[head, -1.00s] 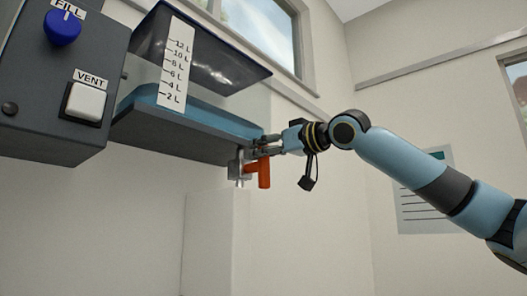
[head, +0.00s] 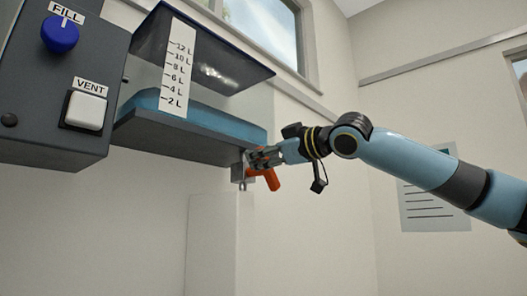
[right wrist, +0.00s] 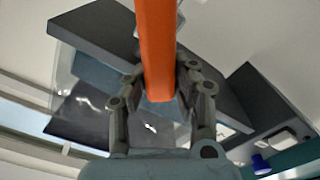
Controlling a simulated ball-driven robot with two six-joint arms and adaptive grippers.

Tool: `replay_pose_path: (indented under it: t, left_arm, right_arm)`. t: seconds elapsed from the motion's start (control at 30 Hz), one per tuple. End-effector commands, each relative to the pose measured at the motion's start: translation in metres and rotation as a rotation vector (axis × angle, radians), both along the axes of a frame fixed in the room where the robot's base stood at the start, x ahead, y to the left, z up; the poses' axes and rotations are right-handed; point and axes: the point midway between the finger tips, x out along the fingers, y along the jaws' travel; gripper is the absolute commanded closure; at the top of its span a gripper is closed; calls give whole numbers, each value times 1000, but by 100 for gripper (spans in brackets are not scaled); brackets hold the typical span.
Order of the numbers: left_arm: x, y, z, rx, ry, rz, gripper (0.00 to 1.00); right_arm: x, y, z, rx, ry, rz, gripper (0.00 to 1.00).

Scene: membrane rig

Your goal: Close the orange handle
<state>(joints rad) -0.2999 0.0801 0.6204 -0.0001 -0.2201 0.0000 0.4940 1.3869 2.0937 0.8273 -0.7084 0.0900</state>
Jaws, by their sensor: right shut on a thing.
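The orange handle (head: 271,181) sits on a grey valve (head: 239,172) under the right end of the clear tank. It slants down and to the right in the head view. My right gripper (head: 260,158) is at the handle's upper part and partly hides it. In the right wrist view, the orange handle (right wrist: 157,40) runs between the two fingers of my right gripper (right wrist: 160,82), which is shut on it. My left gripper is in neither view.
The clear tank (head: 222,97) with a litre scale (head: 178,70) holds blue liquid at its bottom. At the left, a grey panel (head: 40,125) bears a blue FILL knob (head: 60,34) and a white VENT button (head: 86,110). A pale pillar (head: 218,245) stands below the valve.

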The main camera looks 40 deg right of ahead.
Motion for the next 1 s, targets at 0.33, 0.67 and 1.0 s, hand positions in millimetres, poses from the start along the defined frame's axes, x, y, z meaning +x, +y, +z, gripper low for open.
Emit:
replay_pose_path:
  t: [0.33,0.67,1.0]
  left_arm:
    - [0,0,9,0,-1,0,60]
    - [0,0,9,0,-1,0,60]
    - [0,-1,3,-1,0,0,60]
  right_arm:
    - [-1,9,-8,-330,-28,1,100]
    - [-1,14,-19,-632,-54,2,100]
    - [-1,15,-28,-857,-72,2,100]
